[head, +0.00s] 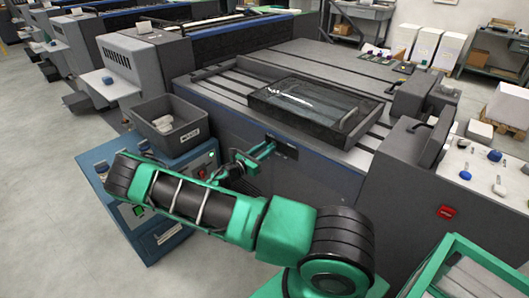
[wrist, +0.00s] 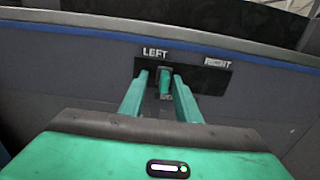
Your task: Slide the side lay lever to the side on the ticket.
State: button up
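A dark plate (wrist: 212,78) marked LEFT and RIGHT is set in the machine's side panel, seen in the wrist view and small in the head view (head: 282,146). The side lay lever (wrist: 165,76) stands out from it below the word LEFT. My gripper (wrist: 161,78) is open, with one finger on each side of the lever. A gap shows at the left finger; the right finger is close beside the lever, and I cannot tell whether it touches. In the head view my gripper (head: 262,150) is at the panel. I cannot make out a ticket.
A press bed with a framed glass tray (head: 315,103) lies above the panel. A grey bin (head: 170,128) stands on a blue cabinet (head: 165,240) at the left. A grey console with a red switch (head: 447,212) and a green-edged crate (head: 440,262) are at the right.

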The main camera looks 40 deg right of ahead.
jog(key=shift+s, duration=0.1)
jog(key=s+a, duration=0.1)
jog(key=a, duration=0.9)
jog(key=shift+s+a, duration=0.3)
jog(key=s+d+r+m+g+y, duration=0.3)
jog(key=s+r+m+g+y, duration=0.5)
jog(key=s+m, duration=0.65)
jog(key=s+a+r+m+t+y, duration=0.2)
jog(key=s+a+r+m+y, duration=0.3)
jog(key=s+r, duration=0.3)
jog(key=s+a+r+m+t+y, duration=0.3)
jog(key=s+a+r+m+y, duration=0.2)
jog(key=s+r, duration=0.4)
jog(key=s+m, duration=0.1)
jog(key=s, duration=0.3)
jog(key=shift+s+r+m, duration=0.25)
jog(key=shift+s+m, duration=0.1)
